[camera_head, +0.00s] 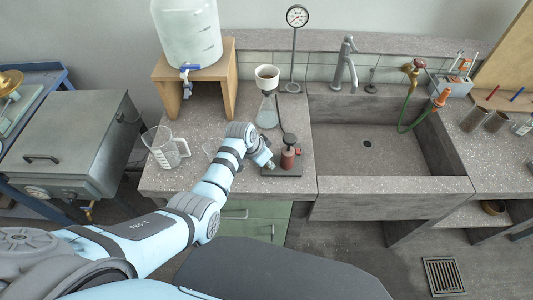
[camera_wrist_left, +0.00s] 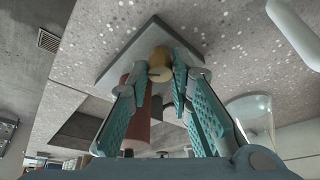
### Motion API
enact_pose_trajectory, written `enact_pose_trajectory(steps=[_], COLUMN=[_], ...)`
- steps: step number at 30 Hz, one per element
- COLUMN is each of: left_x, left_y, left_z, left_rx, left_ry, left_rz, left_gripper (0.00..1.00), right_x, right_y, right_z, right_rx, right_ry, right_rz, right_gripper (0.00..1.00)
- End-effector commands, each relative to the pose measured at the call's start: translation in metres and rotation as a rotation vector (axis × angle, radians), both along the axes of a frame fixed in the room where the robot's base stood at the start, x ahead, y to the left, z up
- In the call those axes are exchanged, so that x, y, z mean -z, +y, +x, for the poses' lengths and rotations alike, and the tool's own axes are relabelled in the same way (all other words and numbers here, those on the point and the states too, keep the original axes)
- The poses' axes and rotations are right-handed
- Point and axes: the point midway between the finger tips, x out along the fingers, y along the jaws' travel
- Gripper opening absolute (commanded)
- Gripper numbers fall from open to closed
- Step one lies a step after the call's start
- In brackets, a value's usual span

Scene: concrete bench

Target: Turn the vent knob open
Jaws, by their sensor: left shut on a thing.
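A small red hand pump (camera_head: 289,158) with a dark round top stands on a dark base plate (camera_head: 283,172) on the bench. In the left wrist view its red body (camera_wrist_left: 137,112) and grey base plate (camera_wrist_left: 112,62) show behind the fingers. A small brass knob (camera_wrist_left: 160,57) lies between the fingertips of my left gripper (camera_wrist_left: 158,76). My left gripper (camera_head: 266,161) is shut on this knob, at the left side of the pump. In the head view the knob is hidden by the gripper or too small to make out. My right gripper is in neither view.
A conical flask (camera_head: 267,112) with a white funnel stands behind the pump. A gauge (camera_head: 297,17) rises on a post at the back. A glass beaker (camera_head: 163,150) stands left of my arm. The sink (camera_head: 355,185) lies to the right.

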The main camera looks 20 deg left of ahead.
Motion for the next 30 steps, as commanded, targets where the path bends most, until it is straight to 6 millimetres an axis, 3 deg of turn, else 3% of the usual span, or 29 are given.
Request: enact_pose_trajectory(steps=[3,12,30], left_x=[-0.004,-0.002,0.001], left_y=[-0.002,-0.004,-0.008], left_z=[-0.002,-0.002,0.000], left_rx=[-0.106,-0.389,-0.908], left_ry=[0.004,0.002,-0.001], left_rz=[-0.001,0.000,-0.001], left_gripper=[0.00,0.00,0.00], right_x=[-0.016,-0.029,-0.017], right_y=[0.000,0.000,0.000], right_z=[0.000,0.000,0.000], right_rx=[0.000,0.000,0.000], right_ry=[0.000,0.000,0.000], right_rz=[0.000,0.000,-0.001], right_gripper=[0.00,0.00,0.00])
